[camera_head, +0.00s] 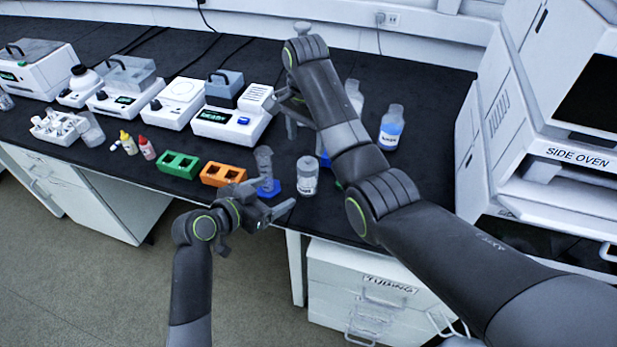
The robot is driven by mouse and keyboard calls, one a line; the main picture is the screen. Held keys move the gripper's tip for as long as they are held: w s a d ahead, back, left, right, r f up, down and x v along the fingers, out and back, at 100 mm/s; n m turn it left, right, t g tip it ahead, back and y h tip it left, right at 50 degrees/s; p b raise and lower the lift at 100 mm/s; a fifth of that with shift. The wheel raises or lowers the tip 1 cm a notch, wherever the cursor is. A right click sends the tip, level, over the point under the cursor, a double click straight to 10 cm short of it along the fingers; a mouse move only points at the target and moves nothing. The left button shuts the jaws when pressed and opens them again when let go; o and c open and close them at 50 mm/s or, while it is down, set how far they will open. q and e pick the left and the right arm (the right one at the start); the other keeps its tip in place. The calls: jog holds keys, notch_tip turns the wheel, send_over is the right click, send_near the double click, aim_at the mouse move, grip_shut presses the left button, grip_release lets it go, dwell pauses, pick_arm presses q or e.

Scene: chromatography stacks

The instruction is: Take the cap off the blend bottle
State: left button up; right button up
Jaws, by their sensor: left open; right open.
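A short clear bottle (308,178) with a pale top and a small label stands upright near the front edge of the bench. I cannot read its label, so I cannot confirm that it is the blend bottle. My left gripper (270,203) is open and empty, just left of and below this bottle in the picture, by the bench edge. My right gripper (280,104) is open, above the bench by the white instruments. Its arm crosses the picture and hides part of the bench behind the bottle. I cannot make out a separate cap.
A bottle of blue liquid (391,128) and a clear bottle (354,96) stand behind my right arm. A cylinder on a blue base (266,170) stands close to my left gripper. Orange (222,174) and green (179,164) racks sit to the left. The side oven (560,160) bounds the right.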

aim_at(301, 180)
pick_arm(q)
jog(key=x, duration=1.4)
jog(key=shift+w+a+f, duration=0.1)
jog(key=c, duration=1.4)
jog(key=o, duration=1.4)
jog(key=shift+a, duration=0.1)
